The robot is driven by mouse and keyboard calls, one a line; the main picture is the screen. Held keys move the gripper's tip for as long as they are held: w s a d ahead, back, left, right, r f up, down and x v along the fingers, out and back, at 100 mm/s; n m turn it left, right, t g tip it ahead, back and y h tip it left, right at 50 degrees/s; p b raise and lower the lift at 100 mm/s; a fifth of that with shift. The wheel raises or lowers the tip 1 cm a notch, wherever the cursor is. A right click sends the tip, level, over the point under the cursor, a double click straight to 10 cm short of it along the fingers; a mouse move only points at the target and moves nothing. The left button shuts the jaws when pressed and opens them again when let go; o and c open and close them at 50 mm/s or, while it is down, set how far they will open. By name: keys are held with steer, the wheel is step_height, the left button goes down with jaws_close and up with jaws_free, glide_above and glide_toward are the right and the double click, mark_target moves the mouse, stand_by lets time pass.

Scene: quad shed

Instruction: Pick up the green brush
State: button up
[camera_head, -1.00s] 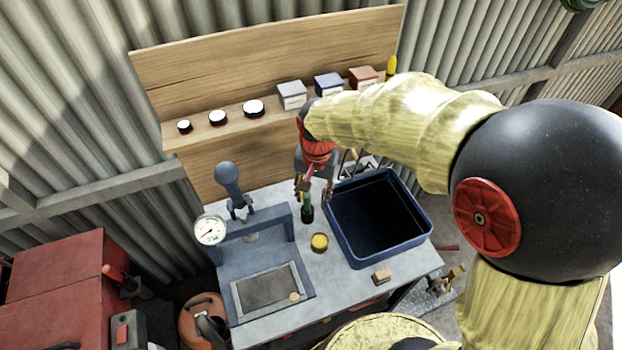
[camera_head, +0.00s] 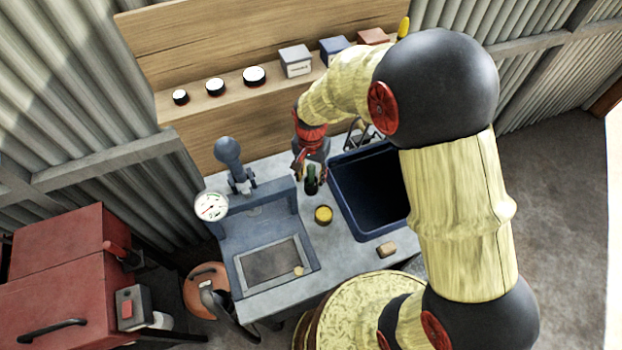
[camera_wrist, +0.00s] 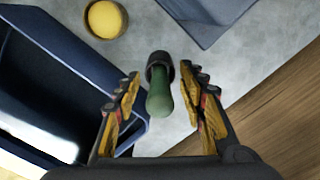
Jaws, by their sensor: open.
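The green brush stands upright on the grey worktop (camera_head: 350,250), its green handle (camera_wrist: 159,100) pointing up toward the wrist camera and its dark end (camera_wrist: 160,62) lower down. In the head view the brush (camera_head: 312,184) shows just below my fingers, partly hidden by them. My gripper (camera_head: 311,176) points down over it and is open. In the wrist view my gripper (camera_wrist: 160,77) has one finger on each side of the handle, with a visible gap on both sides.
A dark blue bin (camera_head: 343,208) stands close to the right of the brush. A round yellow-topped tin (camera_head: 323,215) sits in front of it. A blue-grey press with a gauge (camera_head: 211,206) stands to the left. A tan block (camera_head: 387,250) lies near the front edge. A wooden shelf (camera_head: 225,98) is behind.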

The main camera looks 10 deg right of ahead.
steer(key=shift+f, duration=0.25)
steer(key=shift+c, duration=1.2)
steer(key=c, duration=0.8)
jaws_close()
